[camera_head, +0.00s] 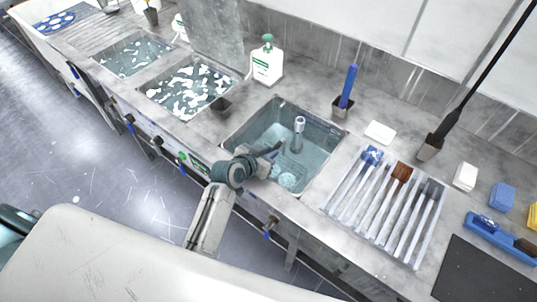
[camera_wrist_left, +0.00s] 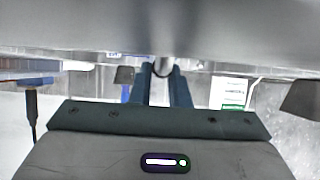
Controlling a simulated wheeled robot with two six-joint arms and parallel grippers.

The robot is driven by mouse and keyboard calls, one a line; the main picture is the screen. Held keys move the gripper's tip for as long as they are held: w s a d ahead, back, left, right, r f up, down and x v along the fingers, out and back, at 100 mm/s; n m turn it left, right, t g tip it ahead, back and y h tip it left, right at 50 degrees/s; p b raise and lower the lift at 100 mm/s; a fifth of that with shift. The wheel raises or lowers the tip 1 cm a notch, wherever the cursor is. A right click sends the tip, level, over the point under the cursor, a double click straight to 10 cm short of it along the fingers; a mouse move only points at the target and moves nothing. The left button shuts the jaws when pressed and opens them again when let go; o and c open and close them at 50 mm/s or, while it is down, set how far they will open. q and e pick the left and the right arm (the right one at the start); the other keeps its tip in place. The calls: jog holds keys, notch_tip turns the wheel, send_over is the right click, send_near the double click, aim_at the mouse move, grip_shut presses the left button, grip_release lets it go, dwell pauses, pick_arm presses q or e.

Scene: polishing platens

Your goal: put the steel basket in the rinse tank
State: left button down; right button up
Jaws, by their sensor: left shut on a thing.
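The rinse tank (camera_head: 325,160) is a square sunken basin with clear water and an upright grey fitting in it. My left gripper (camera_head: 274,149) reaches over its near-left edge. My right gripper is not in view.
Two tanks with foamy liquid (camera_head: 187,86) lie to the left. A white bottle (camera_head: 267,64) and a blue-handled brush in a holder (camera_head: 346,92) stand behind the tank. A rack of brushes (camera_head: 385,205) lies to the right. The tank's front rim is close under my arm.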

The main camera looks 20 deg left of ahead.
pick_arm(q)
jog(key=shift+f, duration=0.85)
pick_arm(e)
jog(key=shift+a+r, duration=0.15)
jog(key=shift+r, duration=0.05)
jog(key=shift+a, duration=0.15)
pick_arm(q)
jog(key=shift+f, duration=0.1)
jog(key=c, duration=1.8)
grip_release()
jog(key=shift+f, duration=0.15)
jog(key=o, duration=0.4)
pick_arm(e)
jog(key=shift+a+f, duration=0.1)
